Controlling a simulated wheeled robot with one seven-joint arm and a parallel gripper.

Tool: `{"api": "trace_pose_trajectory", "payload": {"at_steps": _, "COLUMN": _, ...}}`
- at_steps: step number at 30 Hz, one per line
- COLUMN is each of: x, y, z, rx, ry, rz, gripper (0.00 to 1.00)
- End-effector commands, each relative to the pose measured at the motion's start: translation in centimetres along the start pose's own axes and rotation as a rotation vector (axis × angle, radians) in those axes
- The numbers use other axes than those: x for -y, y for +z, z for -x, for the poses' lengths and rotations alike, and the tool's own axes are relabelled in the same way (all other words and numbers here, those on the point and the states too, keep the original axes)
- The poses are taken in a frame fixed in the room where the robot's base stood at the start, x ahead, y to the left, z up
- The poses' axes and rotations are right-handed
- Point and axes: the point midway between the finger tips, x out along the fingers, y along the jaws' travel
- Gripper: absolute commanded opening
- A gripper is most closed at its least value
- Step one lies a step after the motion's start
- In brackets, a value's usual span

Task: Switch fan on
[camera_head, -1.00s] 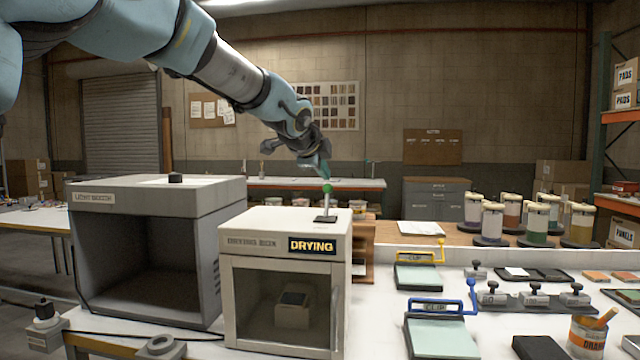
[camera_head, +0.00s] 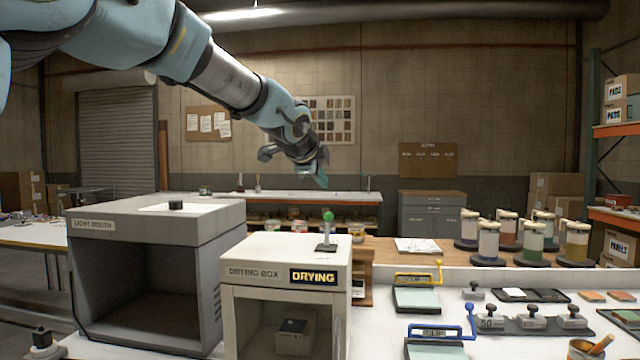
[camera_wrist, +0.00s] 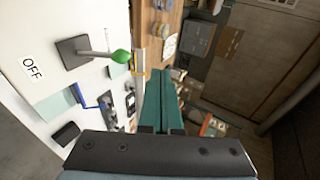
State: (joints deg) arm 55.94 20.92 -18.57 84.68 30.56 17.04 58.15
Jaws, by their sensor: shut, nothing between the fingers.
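A lever switch with a green ball knob (camera_head: 328,216) stands on a dark base plate (camera_head: 326,248) on top of the white drying box (camera_head: 265,251). The lever looks close to upright in the head view. In the wrist view the green knob (camera_wrist: 121,57) is left of my fingers, and a label, OFF (camera_wrist: 32,68), lies on the box top beside the base. My gripper (camera_head: 322,182) is shut and empty, above the knob and apart from it in the picture. Its teal fingers (camera_wrist: 165,80) also show in the wrist view. No fan is recognisable.
A grey light booth (camera_head: 150,222) stands left of the drying box. The space above the box is clear around the lever.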

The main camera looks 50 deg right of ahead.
Motion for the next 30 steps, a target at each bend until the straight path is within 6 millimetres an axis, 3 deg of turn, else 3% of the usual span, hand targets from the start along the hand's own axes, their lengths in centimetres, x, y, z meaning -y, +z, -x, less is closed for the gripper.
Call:
{"api": "trace_pose_trajectory", "payload": {"at_steps": 6, "x": 3.6, "y": 0.3, "z": 3.7, "rx": 0.001, "ry": -0.005, "rz": 0.003, "gripper": 0.0}}
{"api": "trace_pose_trajectory", "payload": {"at_steps": 13, "x": 6.2, "y": 0.4, "z": 6.4, "rx": 0.001, "ry": -0.003, "rz": 0.001, "gripper": 0.0}}
{"api": "trace_pose_trajectory", "payload": {"at_steps": 30, "x": 7.0, "y": 0.4, "z": 7.3, "rx": 0.0, "ry": 0.0, "rz": 0.0, "gripper": 0.0}}
